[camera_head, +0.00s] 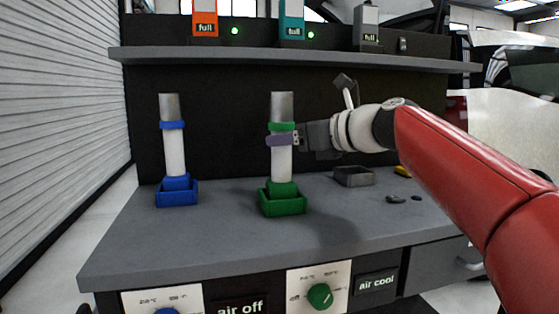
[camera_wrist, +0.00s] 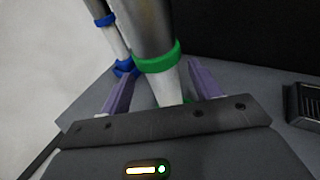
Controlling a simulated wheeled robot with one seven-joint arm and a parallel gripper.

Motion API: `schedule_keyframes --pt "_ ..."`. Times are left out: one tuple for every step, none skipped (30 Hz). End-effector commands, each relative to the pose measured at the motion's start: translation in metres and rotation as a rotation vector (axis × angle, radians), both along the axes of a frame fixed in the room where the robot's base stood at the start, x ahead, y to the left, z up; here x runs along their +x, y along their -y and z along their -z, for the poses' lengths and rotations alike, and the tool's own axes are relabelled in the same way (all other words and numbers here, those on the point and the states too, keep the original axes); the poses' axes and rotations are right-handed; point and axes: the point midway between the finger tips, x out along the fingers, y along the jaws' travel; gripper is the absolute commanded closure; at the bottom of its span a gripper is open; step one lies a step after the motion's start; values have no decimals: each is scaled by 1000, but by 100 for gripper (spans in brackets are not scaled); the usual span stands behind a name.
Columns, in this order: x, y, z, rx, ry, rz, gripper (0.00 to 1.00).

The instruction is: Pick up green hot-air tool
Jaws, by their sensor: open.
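The green hot-air tool (camera_head: 282,162) stands upright in its green square holder (camera_head: 283,203) on the grey bench, with a silver nozzle, a green ring and a white body. My gripper (camera_head: 281,141) comes in from the right at the height just below the green ring. In the wrist view, the green-ringed tool (camera_wrist: 157,62) stands between the two purple fingers of my gripper (camera_wrist: 158,88). The fingers are open, one on each side of the white body, with a gap visible beside it. The tool's lower end is partly hidden by the gripper body in the wrist view.
A blue-ringed hot-air tool (camera_head: 174,150) stands in a blue holder (camera_head: 177,194) to the left. A grey tray (camera_head: 353,177) and small dark items (camera_head: 397,199) lie to the right. A shelf (camera_head: 290,59) with chargers runs above. The bench front is clear.

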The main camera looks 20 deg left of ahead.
Motion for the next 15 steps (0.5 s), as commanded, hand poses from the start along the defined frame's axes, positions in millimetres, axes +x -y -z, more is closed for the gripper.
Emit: schedule_keyframes --pt "3 -6 2 -1 -1 -2 37" --pt "5 -9 4 -1 -1 -2 37" --pt "7 -15 6 0 -2 -4 37" --pt "9 -19 7 -1 -2 -4 37" --pt "12 -23 9 -2 -1 -3 37" --pt "14 -28 10 -1 -1 -3 37" --pt "16 -32 10 -2 -1 -3 37" --pt "18 -35 11 -2 0 -2 37" --pt "19 -38 12 -3 1 -1 37" --pt "20 -40 12 -2 1 -1 37" --pt "21 -42 12 -2 1 -1 37" --pt "21 -43 13 -2 1 0 37" --pt "22 -44 13 -3 1 1 37" --pt "22 -44 14 -3 2 0 37" --pt "22 -44 14 -3 2 1 37"
